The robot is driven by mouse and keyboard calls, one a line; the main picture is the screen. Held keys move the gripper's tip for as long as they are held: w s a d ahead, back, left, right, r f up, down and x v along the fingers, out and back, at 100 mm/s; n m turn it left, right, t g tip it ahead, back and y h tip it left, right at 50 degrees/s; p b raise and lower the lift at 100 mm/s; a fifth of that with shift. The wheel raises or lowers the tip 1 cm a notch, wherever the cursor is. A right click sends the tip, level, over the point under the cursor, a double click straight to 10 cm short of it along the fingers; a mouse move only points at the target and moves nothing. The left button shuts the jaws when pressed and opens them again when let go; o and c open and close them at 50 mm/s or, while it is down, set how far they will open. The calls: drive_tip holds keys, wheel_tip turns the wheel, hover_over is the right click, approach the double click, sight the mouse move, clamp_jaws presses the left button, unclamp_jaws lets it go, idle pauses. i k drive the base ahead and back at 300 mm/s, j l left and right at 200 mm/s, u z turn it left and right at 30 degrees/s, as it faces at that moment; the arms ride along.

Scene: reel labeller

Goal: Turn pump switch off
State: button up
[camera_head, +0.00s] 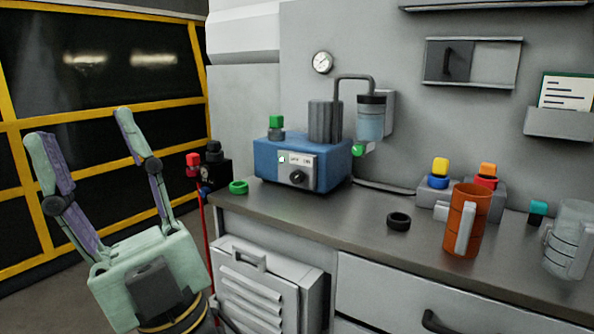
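The pump (330,170) is a blue box on the grey counter with a dark ribbed cylinder on top. Its light front panel carries "OFF" and "ON" marks and a small lit pale-green lamp at the left. The pump switch (297,177) is a black rotary knob below the marks. It is too small to tell surely which mark it points at. My gripper (79,128) is at the left, pointing up with its two fingers spread wide and nothing between them. It is well left of the pump and touches nothing.
Black and red valve fittings (214,168) stand at the counter's left end beside a green ring (238,187). A black ring (398,221), an orange jug (466,222) and a clear jug (572,240) are to the right. The counter before the switch is clear.

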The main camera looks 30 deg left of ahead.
sight(296, 177)
drive_tip(key=i+j, duration=0.15)
drive_tip(key=j, duration=0.25)
drive_tip(key=i+j, duration=0.1)
drive_tip(key=j, duration=0.3)
drive_tip(key=i+j, duration=0.1)
drive_tip(key=j, duration=0.3)
drive_tip(key=u, duration=0.05)
